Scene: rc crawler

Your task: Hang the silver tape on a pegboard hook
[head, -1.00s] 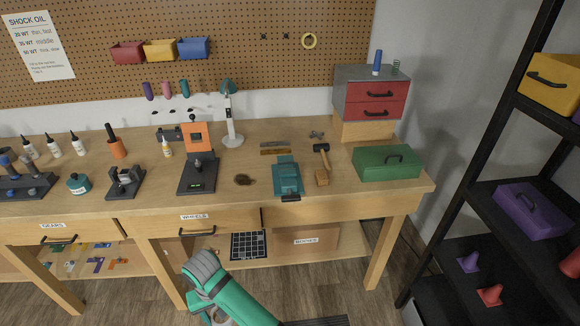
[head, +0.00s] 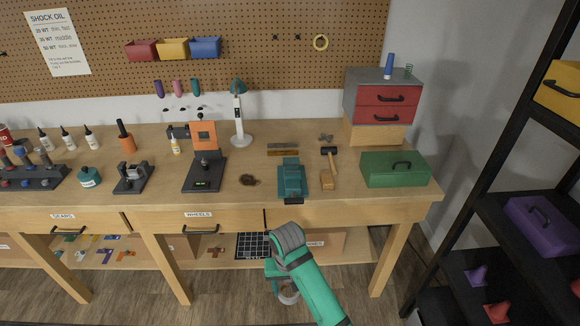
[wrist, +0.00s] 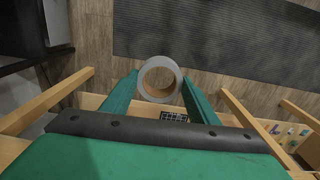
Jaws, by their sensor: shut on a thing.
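The silver tape (wrist: 160,60) is a grey ring with a brown inner face, held between the two green fingers of my gripper (wrist: 160,80) in the wrist view. In the head view the tape (head: 289,298) shows partly below my teal gripper (head: 280,284), low in front of the bench. The pegboard (head: 270,75) is on the wall behind the bench. Two small dark hooks, a left one (head: 275,37) and a right one (head: 298,37), look bare.
The wooden workbench (head: 330,208) lies between my gripper and the pegboard, with a teal vise (head: 291,178), a lamp (head: 239,120) and a green toolbox (head: 395,168) on it. Bins (head: 174,48) hang on the board. A black shelf (head: 470,215) stands at right.

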